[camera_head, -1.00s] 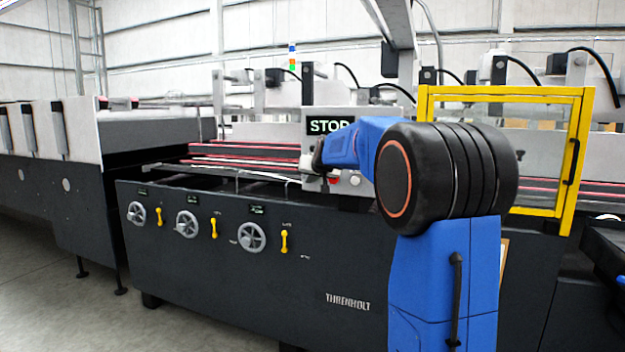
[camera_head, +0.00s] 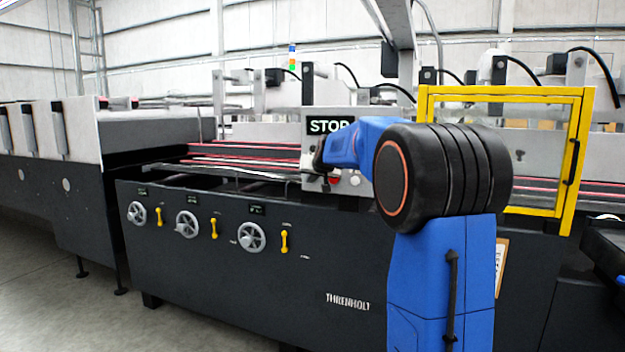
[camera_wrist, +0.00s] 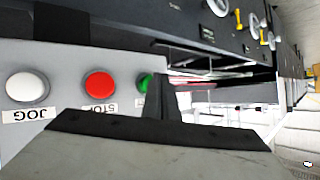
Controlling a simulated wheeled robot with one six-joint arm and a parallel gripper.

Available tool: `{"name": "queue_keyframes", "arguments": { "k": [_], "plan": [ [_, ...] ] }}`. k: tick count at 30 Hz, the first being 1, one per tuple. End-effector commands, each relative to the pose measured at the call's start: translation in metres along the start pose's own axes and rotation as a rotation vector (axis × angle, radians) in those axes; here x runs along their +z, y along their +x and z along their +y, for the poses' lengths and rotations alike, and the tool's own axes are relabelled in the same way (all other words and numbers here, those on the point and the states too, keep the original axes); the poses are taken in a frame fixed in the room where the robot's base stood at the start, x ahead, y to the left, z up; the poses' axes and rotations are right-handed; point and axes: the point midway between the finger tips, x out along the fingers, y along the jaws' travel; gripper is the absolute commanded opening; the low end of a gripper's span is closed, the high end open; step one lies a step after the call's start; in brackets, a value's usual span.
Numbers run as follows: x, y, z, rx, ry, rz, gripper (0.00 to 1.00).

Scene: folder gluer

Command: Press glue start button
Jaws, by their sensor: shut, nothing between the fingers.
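The wrist view shows this panel turned, with a white JOG button (camera_wrist: 27,87), a red STOP button (camera_wrist: 99,85) and a green button (camera_wrist: 145,83). The green button is partly hidden behind the fingers of my gripper (camera_wrist: 158,85), which are shut and empty. The fingertips overlap its edge in this view; I cannot tell whether they touch it. In the head view the red button (camera_head: 334,181) and white button (camera_head: 355,181) show below my wrist, and the green one is hidden.
A yellow-framed guard (camera_head: 588,130) stands to the right of my arm. Below the panel runs the machine's dark front (camera_head: 290,300), with handwheels (camera_head: 251,237) and yellow handles (camera_head: 284,241). Open floor (camera_head: 60,300) lies at the lower left.

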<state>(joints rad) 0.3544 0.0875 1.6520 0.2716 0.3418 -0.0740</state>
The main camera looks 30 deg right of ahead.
Motion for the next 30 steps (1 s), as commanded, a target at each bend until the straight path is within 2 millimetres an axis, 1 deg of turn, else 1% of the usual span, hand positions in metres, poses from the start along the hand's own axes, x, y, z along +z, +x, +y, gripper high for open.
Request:
{"name": "queue_keyframes", "arguments": {
  "k": [30],
  "plan": [
    [-0.0041,0.0048,0.0036,0.0,0.0,0.0,0.0]
  ]
}}
